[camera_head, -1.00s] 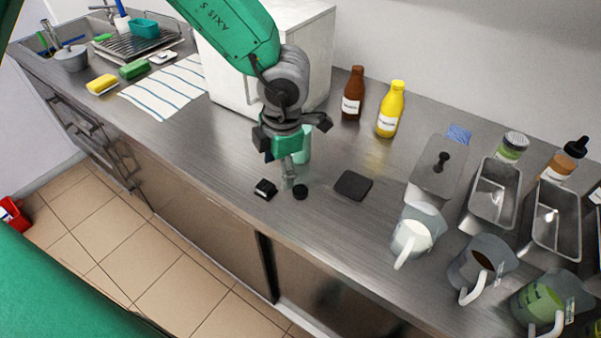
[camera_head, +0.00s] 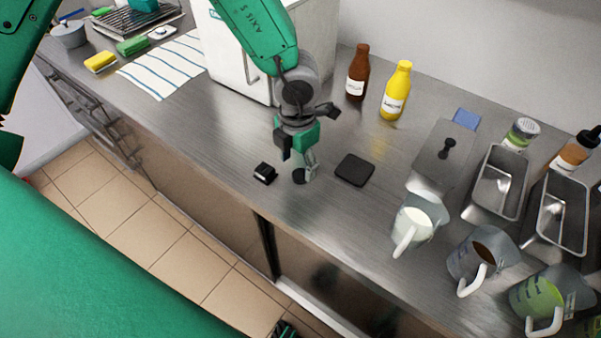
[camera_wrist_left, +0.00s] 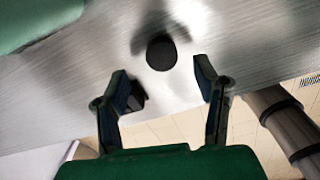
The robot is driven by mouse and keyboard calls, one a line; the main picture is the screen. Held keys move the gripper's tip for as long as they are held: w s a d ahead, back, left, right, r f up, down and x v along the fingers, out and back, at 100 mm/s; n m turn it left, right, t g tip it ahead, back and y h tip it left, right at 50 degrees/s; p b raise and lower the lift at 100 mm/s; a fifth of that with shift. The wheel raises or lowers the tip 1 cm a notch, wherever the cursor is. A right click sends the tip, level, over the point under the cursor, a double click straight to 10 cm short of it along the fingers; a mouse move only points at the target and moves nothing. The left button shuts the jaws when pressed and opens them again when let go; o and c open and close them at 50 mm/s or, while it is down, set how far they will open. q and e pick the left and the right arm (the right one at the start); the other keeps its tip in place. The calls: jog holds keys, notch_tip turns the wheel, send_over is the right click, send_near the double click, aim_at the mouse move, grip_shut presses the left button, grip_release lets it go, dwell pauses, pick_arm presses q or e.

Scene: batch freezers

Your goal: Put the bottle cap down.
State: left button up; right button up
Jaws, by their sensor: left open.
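The bottle cap (camera_head: 299,177) is a small black disc lying on the steel counter near its front edge. It also shows in the left wrist view (camera_wrist_left: 161,52), apart from and just beyond the fingertips, centred between them. My left gripper (camera_head: 303,161) points down over the cap in the head view. In the left wrist view its two fingers (camera_wrist_left: 162,75) are spread apart with nothing between them.
A small black block (camera_head: 265,172) lies left of the cap, close to a finger. A flat black pad (camera_head: 355,170) lies to the right. Brown (camera_head: 357,73) and yellow (camera_head: 396,91) bottles stand behind. Jugs, including a white-filled one (camera_head: 413,224), stand at right.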

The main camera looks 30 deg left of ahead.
aim_at(299, 175)
pick_arm(q)
notch_tip(299, 175, down, 4)
jog(key=shift+d+r, duration=0.15)
jog(key=shift+r, duration=0.05)
jog(key=c, duration=0.9)
